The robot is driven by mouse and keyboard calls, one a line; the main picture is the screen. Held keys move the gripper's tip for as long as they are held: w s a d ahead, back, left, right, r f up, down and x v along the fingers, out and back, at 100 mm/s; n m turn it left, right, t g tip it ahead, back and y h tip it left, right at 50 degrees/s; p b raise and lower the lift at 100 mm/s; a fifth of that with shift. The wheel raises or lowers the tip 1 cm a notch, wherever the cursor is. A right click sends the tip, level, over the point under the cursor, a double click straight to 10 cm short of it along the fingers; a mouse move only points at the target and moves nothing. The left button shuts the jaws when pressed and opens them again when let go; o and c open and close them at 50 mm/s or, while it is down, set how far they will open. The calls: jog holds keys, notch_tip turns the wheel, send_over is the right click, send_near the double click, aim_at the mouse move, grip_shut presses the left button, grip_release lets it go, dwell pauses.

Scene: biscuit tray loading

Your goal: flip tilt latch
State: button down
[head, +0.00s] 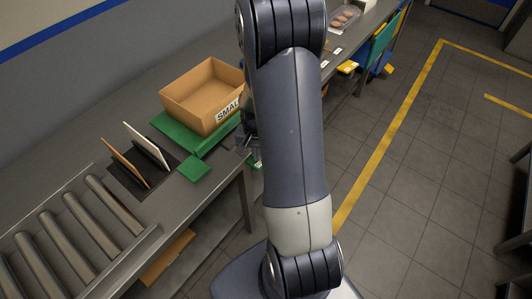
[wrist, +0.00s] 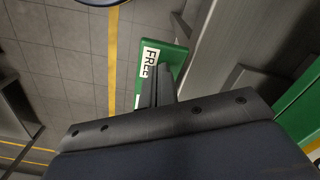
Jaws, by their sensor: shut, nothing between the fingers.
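A green plate with a white FREE label (wrist: 181,52) is in the upper middle of the wrist view, at the edge of the grey table. My gripper (wrist: 161,84) is shut and empty, its fingertips in front of this plate; I cannot tell if they touch it. No latch lever can be made out, and the fingers cover part of the plate. In the head view a green platform (head: 167,137) carries an open cardboard box (head: 204,97) marked SMAL, its label cut off by my arm. My gripper there is mostly hidden beside my arm, near the table edge.
A dark holder with a white panel (head: 146,143) and a brown panel (head: 126,163) stands left of the platform. A small green square (head: 193,169) lies on the table. A roller conveyor (head: 75,230) is at lower left.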

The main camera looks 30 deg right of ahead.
jog(key=shift+f+b, duration=0.9)
jog(key=shift+f, duration=0.15)
jog(key=shift+r, duration=0.15)
dwell(0.3)
jog(key=shift+r+p, duration=2.55)
jog(key=shift+r, duration=0.9)
jog(key=shift+f, duration=0.2)
notch_tip(320, 180, down, 7)
jog(key=b, duration=0.5)
jog(key=shift+r, duration=0.2)
jog(key=shift+r, duration=0.1)
